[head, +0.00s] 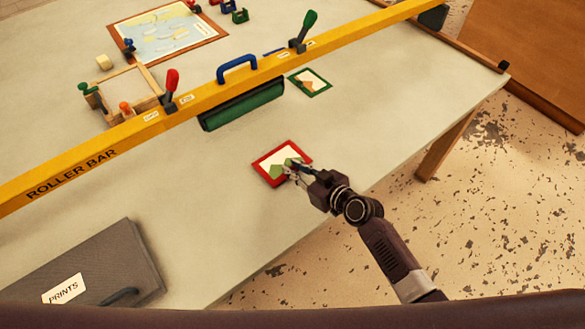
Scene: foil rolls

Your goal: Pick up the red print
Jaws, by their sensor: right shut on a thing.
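The red print (270,158), a small card with a red border and a green shape on a pale centre, is on or just above the table near its front edge in the head view. My right gripper (292,170) reaches in from the lower right and is shut on the print's right side. The fingers hide part of that side. I cannot tell whether the print is lifted clear of the table. My left gripper is not in view.
A yellow roller bar (110,145) with a blue handle (237,67) and levers crosses the table. A green roller (243,104) lies against it. A green-bordered print (310,82) lies beyond the red one. A grey prints box (110,262) stands at front left.

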